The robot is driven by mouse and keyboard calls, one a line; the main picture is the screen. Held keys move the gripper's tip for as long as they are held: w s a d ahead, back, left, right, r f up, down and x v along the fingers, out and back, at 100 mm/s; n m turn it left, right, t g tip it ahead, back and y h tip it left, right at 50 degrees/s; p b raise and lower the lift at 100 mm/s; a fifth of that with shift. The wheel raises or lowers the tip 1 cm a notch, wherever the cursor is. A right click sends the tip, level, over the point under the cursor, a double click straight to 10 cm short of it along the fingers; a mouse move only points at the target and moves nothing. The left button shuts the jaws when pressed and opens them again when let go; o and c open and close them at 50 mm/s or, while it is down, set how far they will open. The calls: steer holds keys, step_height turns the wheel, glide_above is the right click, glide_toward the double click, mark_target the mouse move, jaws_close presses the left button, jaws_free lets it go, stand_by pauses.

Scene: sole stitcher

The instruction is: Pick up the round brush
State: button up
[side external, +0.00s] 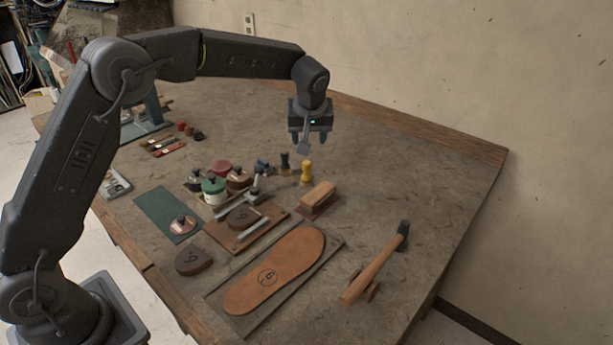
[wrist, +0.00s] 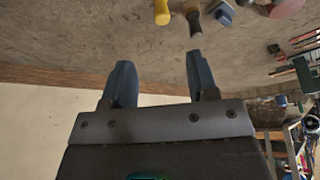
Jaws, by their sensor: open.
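Two small upright round pieces stand near the middle of the bench, and I cannot tell for sure which is the round brush. One is a yellow-handled piece (side external: 306,172), also at the top of the wrist view (wrist: 161,12). The other is dark (side external: 284,163), just left of it in the side view; in the wrist view (wrist: 193,19) it is dark with a tan part. My gripper (side external: 309,140) is open and empty, fingers down, above and beyond both pieces. Its two spread fingers (wrist: 159,62) show in the wrist view with nothing between them.
A wooden block brush (side external: 318,195) lies in front of the yellow piece. Jars (side external: 213,190) stand close by on the left. A leather sole (side external: 275,270) and a hammer (side external: 375,266) lie nearer the front. The bench's back right (side external: 420,170) is clear, with a wall behind.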

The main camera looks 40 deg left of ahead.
mark_target(307, 163)
steer(key=x, duration=0.8)
steer(key=shift+w+f, duration=0.15)
steer(key=shift+f, duration=0.2)
steer(key=shift+x, duration=2.75)
steer(key=shift+a, duration=0.1)
steer(key=c, duration=1)
steer(key=shift+r, duration=0.6)
steer(key=r, duration=0.2)
steer(key=s+a+r, duration=0.1)
steer(key=shift+r, duration=0.35)
steer(key=s+a+r, duration=0.5)
steer(key=a+r, duration=0.1)
steer(key=a, duration=0.3)
steer(key=shift+s, duration=0.3)
